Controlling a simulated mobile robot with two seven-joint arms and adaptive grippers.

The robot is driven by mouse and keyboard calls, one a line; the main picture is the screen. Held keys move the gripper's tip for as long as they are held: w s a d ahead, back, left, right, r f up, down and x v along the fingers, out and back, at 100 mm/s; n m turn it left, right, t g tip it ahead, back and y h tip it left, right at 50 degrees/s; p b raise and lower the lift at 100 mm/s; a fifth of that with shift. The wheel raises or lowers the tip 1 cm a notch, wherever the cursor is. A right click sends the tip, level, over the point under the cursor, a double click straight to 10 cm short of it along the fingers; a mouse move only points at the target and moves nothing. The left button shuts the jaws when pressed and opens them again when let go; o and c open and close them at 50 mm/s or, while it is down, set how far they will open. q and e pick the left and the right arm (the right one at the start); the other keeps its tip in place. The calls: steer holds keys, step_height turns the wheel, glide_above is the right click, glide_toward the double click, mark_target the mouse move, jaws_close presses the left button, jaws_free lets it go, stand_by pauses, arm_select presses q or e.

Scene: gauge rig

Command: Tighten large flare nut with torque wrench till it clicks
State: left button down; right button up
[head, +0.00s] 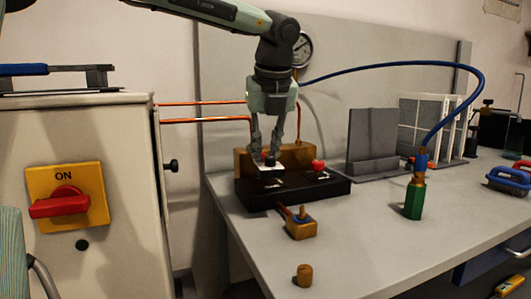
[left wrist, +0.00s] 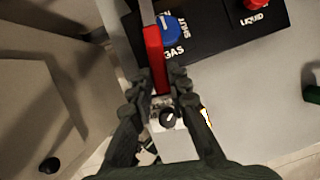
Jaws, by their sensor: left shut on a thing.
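My left gripper (head: 266,157) comes down from above in the head view, in front of the brass block (head: 243,160) and over the black valve block (head: 262,197). In the left wrist view its fingers (left wrist: 164,84) are shut on the torque wrench (left wrist: 155,58), seen as a red grip with a grey shaft running past the black block's left end. A black knob shows between the fingers. The wrench is mostly hidden in the head view. I cannot make out the large flare nut. My right gripper is not in view.
Two copper pipes (head: 205,103) run from the cabinet (head: 135,150) to the rig. A blue knob (left wrist: 168,29) and a red knob (head: 318,165) sit on the black block. A brass fitting (head: 300,226) and a green cylinder (head: 414,200) stand nearby.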

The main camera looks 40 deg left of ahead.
arm_select(q)
steer(key=shift+w+a, duration=0.7)
steer(key=shift+a, duration=0.15)
stand_by(0.7)
steer(key=c, duration=2.1)
jaws_free()
jaws_close()
steer(key=shift+s+a+m+t+h, duration=0.4)
steer(key=shift+s+a+m, duration=0.8)
steer(key=shift+s+m, duration=0.1)
steer(key=shift+s+a+f+m+h, duration=0.1)
steer(key=shift+s+a+m+h, duration=0.1)
steer(key=shift+s+a+m, duration=0.4)
steer(key=shift+s+a+m+h, duration=0.2)
steer(key=shift+s+a+m, duration=0.15)
steer(key=shift+a+m, duration=0.45)
